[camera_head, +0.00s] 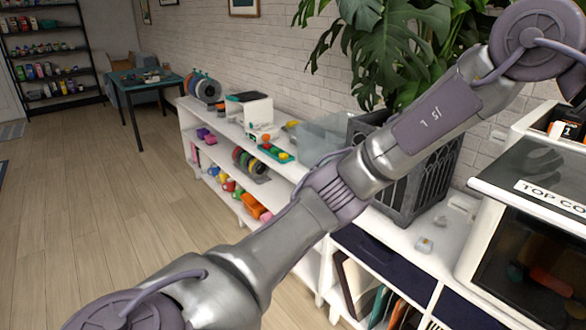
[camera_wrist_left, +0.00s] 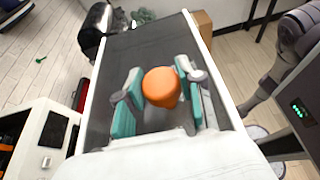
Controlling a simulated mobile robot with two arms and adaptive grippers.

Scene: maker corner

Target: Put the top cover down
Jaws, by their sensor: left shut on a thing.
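My left gripper (camera_wrist_left: 160,100) shows in the left wrist view, its teal fingers on either side of a round orange knob (camera_wrist_left: 162,84) and shut on it. The knob stands over a dark panel with pale edges (camera_wrist_left: 142,48), which looks like the top cover. In the head view a dark panel with a white label reading "TOP CO" (camera_head: 507,170) lies at the right edge, above a white box with a dark front window (camera_head: 535,262). I cannot tell whether it touches the box. My left arm crosses the head view; its gripper is out of frame there. My right gripper is not visible.
A white shelf unit (camera_head: 318,258) runs along the brick wall, with spools, a dark vented crate (camera_head: 432,178) and a leafy plant (camera_head: 395,45). A small pale object (camera_head: 424,245) lies beside the white box. The wooden floor (camera_head: 100,200) at left is clear.

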